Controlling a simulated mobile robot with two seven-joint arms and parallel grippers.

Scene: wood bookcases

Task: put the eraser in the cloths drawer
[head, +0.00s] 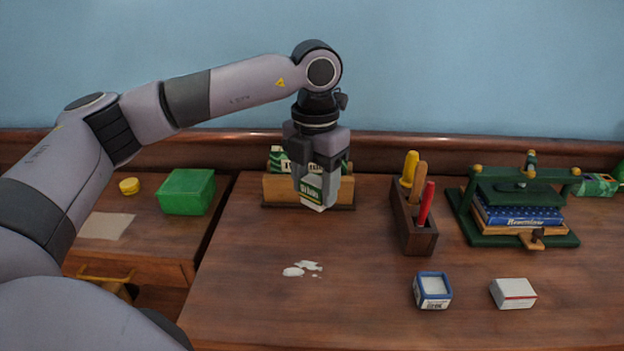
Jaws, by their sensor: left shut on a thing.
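The block looks like the eraser and seems to be just clear of the desk top. A drawer front with a brass handle (105,278) shows at the lower left, partly hidden by my arm. I cannot tell whether it is the cloths drawer, or what is inside. My right gripper is not in view.
A wooden rack (283,188) with green-and-white packets stands behind the gripper. A tool holder (413,228), a green book press (515,240), a blue-and-white box (432,290) and a white block (513,293) stand right. White patches (300,268) mark the desk. A green box (187,191) stands left.

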